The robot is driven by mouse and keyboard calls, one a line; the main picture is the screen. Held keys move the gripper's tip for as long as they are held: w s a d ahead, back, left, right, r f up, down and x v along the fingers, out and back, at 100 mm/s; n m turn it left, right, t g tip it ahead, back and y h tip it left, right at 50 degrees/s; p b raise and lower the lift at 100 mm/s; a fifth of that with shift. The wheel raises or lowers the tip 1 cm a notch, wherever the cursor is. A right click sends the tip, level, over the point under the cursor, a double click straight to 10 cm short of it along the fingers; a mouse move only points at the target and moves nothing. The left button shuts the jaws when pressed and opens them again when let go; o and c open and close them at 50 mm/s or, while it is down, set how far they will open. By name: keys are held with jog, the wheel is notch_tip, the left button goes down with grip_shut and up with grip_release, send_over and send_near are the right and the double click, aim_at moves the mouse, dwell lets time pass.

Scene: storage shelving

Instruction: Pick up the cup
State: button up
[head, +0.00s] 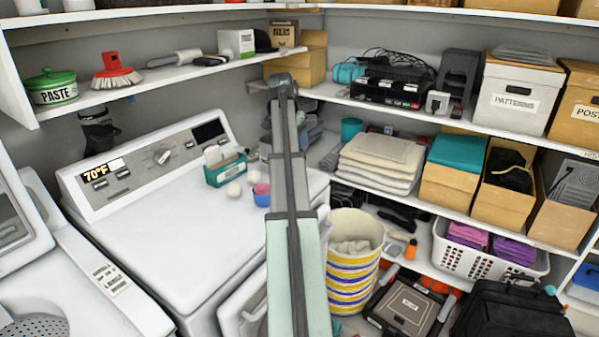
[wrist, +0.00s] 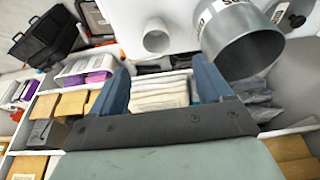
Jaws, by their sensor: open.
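A small pink-and-blue cup-like item (head: 261,194) stands on the white machine top (head: 180,225) in the head view, just left of my arm. Two white balls (head: 234,189) lie beside it. My gripper shows in the wrist view (wrist: 165,88), its two blue-grey fingers apart and nothing between them. Behind the gap, at a distance, are folded towels (wrist: 160,93). I cannot make out the pink-and-blue item in the wrist view. In the head view my arm stands upright in the middle, and I cannot make out the fingertips there.
A teal box (head: 225,170) stands behind the balls. A striped basket (head: 352,262) is right of my arm. Shelves with boxes (head: 447,185) line the right wall. The machine top's front is clear.

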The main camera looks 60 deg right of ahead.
jog(key=x, duration=0.6)
jog(key=shift+f, duration=0.2)
jog(key=shift+s+x, duration=0.15)
jog(key=shift+x, duration=1.15)
jog(key=shift+s+x, duration=0.2)
jog(key=shift+x, duration=1.1)
jog(key=shift+c, duration=0.2)
jog(key=c, duration=1)
